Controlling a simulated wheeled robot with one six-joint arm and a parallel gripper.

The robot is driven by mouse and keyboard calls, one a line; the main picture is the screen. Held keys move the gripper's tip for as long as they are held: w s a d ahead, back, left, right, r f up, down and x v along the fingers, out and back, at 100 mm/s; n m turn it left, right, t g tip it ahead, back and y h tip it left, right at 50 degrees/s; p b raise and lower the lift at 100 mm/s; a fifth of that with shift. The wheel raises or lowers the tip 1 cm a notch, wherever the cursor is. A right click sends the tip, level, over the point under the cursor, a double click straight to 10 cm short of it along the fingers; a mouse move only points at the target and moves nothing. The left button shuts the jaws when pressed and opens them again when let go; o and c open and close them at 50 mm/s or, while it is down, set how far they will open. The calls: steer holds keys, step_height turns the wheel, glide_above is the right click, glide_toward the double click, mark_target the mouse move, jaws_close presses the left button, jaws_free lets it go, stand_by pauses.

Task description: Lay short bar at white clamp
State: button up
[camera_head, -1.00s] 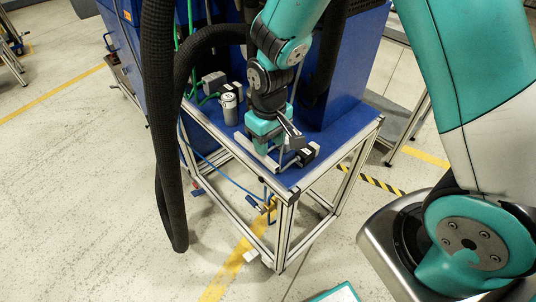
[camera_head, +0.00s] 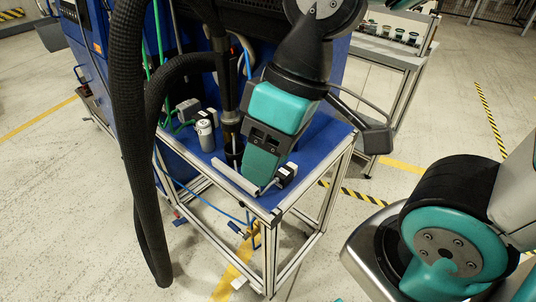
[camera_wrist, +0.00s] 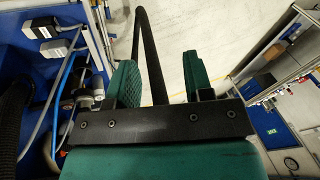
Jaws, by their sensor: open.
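A short light-grey bar (camera_head: 237,180) lies on the blue tabletop near its front edge in the head view. A small black block with a white top (camera_head: 287,173) sits at the bar's right end; I cannot tell for sure whether it is the white clamp. My gripper (camera_head: 260,172) is in front of and above the table, fingers pointing down, and hides part of the tabletop. In the wrist view, its two green fingers (camera_wrist: 158,84) stand apart. A dark curved rod or hose shows between them, and I see no bar held.
A grey cylinder (camera_head: 205,136) and a grey box (camera_head: 188,109) stand at the back left of the blue table (camera_head: 325,142). A thick black hose (camera_head: 134,150) hangs at left. A shelf unit (camera_wrist: 278,48) shows at right in the wrist view.

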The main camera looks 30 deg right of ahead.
steer(key=w+f+m+h, duration=0.1)
steer(key=w+f, duration=0.3)
steer(key=w, duration=0.5)
steer(key=m+h+p, duration=0.2)
steer(key=h, duration=0.1)
glide_above(238, 175)
steer(key=s, duration=0.1)
step_height(238, 175, down, 16)
steer(key=shift+f, duration=0.15)
steer(key=shift+w+a+f+p, duration=0.15)
steer(key=shift+f+p, duration=0.1)
steer(key=shift+f, duration=1.3)
steer(key=shift+w+d+f+p, duration=0.1)
steer(key=shift+w+f+p, duration=0.1)
steer(key=shift+f, duration=1.3)
jaws_close()
